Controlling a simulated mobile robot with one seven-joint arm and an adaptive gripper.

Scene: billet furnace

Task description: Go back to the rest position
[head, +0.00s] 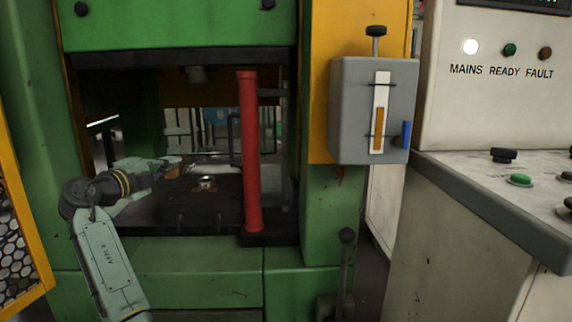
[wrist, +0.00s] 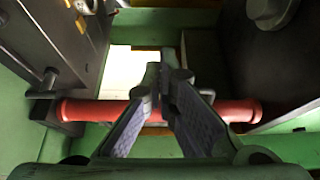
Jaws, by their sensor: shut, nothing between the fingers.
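My gripper (head: 172,162) is at the left of the head view, at the end of my pale green arm. It reaches into the dark opening of the green machine, above its lower bed (head: 160,212). In the wrist view my gripper (wrist: 164,78) shows its two fingers drawn together at the tips with nothing between them. A red post (head: 249,150) stands upright at the right side of the opening, apart from my gripper in the head view. In the wrist view the red post (wrist: 100,110) runs across the picture, partly hidden behind the fingers.
A small metal round piece (head: 206,183) sits on the bed. A grey box (head: 345,110) with a gauge hangs on the yellow column. A black-knobbed lever (head: 346,237) stands below it. A control console (head: 480,205) is at right, a yellow-framed rack (head: 22,225) at far left.

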